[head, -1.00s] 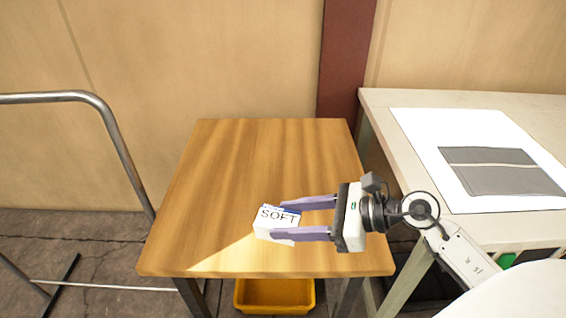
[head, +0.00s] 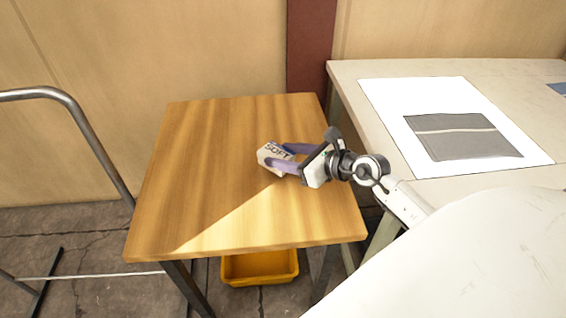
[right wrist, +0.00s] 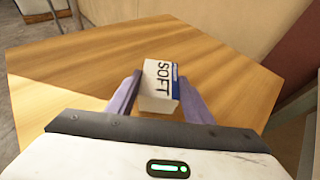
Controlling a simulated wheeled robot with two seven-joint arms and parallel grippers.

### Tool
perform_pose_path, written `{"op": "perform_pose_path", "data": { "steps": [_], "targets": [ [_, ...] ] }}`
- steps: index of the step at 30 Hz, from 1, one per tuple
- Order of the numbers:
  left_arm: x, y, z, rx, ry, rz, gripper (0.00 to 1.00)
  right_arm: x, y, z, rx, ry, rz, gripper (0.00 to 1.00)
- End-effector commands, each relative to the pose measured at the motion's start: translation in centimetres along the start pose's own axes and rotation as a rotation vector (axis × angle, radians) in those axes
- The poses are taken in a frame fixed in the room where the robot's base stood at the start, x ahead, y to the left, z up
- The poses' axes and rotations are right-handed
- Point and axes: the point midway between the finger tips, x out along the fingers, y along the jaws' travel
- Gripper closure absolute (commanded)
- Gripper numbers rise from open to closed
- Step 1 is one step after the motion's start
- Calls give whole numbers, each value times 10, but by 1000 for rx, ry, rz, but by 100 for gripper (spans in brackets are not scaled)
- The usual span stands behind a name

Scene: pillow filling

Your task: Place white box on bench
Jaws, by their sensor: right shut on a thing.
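The white box (head: 276,157) with "SOFT" on its top and a blue edge is between the fingers of my right gripper (head: 287,160) in the head view. The right gripper is shut on it. The box also shows in the right wrist view (right wrist: 159,85), between the two purple fingers (right wrist: 157,98). It is over the wooden table (head: 190,150); I cannot tell whether it touches the top. The pale bench (head: 345,80) stands to the right of the wooden table. My left gripper is not in view.
On the bench lie a white sheet (head: 385,100) and a grey fabric piece (head: 460,137). A yellow bin (head: 260,268) sits under the wooden table. A metal rail (head: 85,110) stands at left. Most of the wooden tabletop is clear.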

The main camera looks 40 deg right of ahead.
Motion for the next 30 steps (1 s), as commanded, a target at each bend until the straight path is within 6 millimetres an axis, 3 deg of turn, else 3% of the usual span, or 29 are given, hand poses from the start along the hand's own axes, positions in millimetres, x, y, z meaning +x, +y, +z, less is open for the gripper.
{"op": "perform_pose_path", "data": {
  "steps": [4,15,16,19,30],
  "targets": [
    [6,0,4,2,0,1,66,9,0,-22,2,2,1,77],
    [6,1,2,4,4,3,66,11,0,-26,1,0,1,77],
    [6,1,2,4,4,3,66,11,0,-26,1,1,1,52],
    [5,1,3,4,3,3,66,10,0,-26,1,1,1,35],
    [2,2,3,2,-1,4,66,8,0,-21,0,1,1,35]
  ]
}}
